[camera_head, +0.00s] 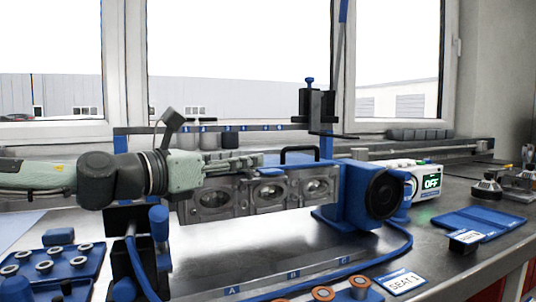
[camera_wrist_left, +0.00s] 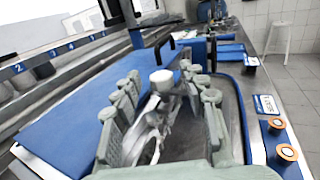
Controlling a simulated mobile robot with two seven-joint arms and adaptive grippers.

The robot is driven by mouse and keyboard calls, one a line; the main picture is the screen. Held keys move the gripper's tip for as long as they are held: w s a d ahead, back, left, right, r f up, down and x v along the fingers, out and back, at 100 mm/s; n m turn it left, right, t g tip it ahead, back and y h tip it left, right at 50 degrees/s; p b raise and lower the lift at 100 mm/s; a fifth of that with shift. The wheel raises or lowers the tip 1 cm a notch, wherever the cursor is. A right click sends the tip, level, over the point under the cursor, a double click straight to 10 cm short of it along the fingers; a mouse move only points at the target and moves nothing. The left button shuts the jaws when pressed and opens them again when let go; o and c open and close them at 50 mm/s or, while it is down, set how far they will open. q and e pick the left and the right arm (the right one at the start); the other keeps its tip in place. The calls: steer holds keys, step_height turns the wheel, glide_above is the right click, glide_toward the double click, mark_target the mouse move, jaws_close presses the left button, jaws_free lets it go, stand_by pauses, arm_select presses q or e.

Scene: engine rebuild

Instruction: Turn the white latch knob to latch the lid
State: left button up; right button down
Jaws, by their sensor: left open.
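The white latch knob (camera_wrist_left: 162,78) stands between the fingers of my left gripper (camera_wrist_left: 166,88) in the left wrist view, with gaps visible on both sides. The gripper is open; whether a finger touches the knob is not clear. The blue lid (camera_wrist_left: 75,120) lies flat on the left in that view, with a black handle (camera_wrist_left: 166,45) beyond the knob. In the head view my left gripper (camera_head: 250,161) reaches in from the left, just left of the lid's black handle (camera_head: 297,150). The knob cannot be made out there. My right gripper is not in view.
A metal engine part (camera_head: 213,202) sits below the gripper. A blue housing with a black round face (camera_head: 382,193) stands right of it, before a controller reading OFF (camera_head: 431,182). A blue tray of rings (camera_head: 45,268) and a SEAT 1 card (camera_head: 400,282) lie in front.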

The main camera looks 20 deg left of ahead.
mark_target(264, 170)
arm_select(q)
steer(key=x, duration=0.2)
steer(key=shift+w+d+f, duration=0.1)
steer(key=shift+w+f, duration=0.05)
steer(key=shift+w, duration=0.25)
steer(key=shift+w+d, duration=0.25)
steer(key=shift+w, duration=0.45)
steer(key=shift+w+d, duration=0.25)
steer(key=shift+w, duration=0.4)
steer(key=shift+w+d, duration=0.15)
steer(key=shift+w, duration=0.15)
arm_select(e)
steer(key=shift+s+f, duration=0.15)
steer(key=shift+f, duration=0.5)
arm_select(q)
steer(key=shift+c, duration=0.5)
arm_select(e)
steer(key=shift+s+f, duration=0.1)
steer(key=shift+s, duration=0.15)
arm_select(q)
jaws_close()
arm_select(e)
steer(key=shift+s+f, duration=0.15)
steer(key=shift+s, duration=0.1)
